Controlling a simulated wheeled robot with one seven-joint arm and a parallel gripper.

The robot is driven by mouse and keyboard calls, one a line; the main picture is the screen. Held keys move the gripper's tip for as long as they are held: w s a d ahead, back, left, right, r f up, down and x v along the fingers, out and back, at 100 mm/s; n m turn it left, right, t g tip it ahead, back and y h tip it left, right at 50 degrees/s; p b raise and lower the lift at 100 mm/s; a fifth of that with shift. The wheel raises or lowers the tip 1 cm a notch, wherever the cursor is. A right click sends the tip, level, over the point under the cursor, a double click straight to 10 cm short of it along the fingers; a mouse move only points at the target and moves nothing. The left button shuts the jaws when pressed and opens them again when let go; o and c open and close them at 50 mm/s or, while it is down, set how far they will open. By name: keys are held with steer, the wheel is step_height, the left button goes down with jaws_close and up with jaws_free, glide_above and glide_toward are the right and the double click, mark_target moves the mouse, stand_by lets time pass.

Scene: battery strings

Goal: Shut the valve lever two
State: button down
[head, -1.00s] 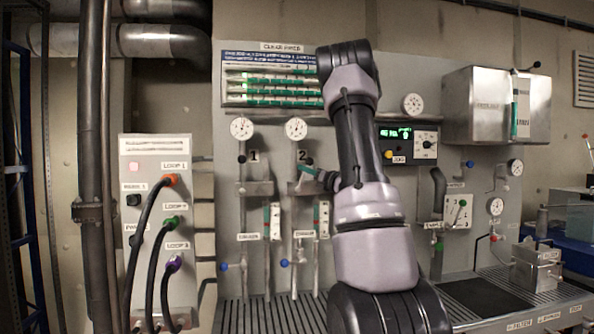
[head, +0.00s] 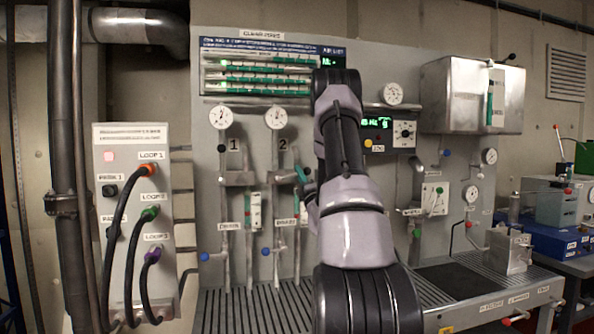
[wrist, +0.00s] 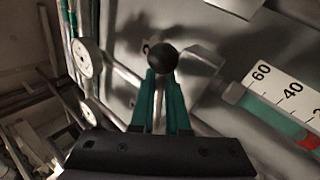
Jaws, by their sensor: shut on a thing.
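Valve lever two ends in a round black knob (wrist: 162,59) on a thin metal rod. In the wrist view my gripper (wrist: 160,84) has its two teal fingers closed around the rod just below the knob. In the head view my gripper (head: 303,174) is at the valve beneath the "2" label (head: 282,144), just right of the pipe. The lever is mostly hidden there by my fingers and arm.
Gauge two (head: 276,117) is above the valve, with gauge one (head: 221,118) to its left. A flow tube with a scale (wrist: 275,97) is close on the right in the wrist view. Blue knobs (head: 266,252) sit low on the pipes. A hose panel (head: 135,220) stands at left.

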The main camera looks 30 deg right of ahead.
steer(key=shift+d+f+m+g+h, duration=0.1)
steer(key=shift+f+m+h, duration=0.2)
steer(key=shift+m+h, duration=0.45)
steer(key=shift+f+m+g+h, duration=0.1)
steer(key=shift+f+m+h, duration=0.35)
steer(key=shift+m, duration=0.45)
steer(key=shift+d+f+m+g+h, duration=0.1)
steer(key=shift+f+m+h, duration=0.1)
steer(key=shift+m+h, duration=0.6)
steer(key=shift+a+f+m, duration=0.1)
steer(key=shift+m, duration=0.15)
steer(key=c, duration=0.9)
jaws_free()
steer(key=v, duration=1)
steer(key=shift+s+a+f, duration=0.1)
steer(key=shift+s+f, duration=0.1)
steer(key=shift+s, duration=0.15)
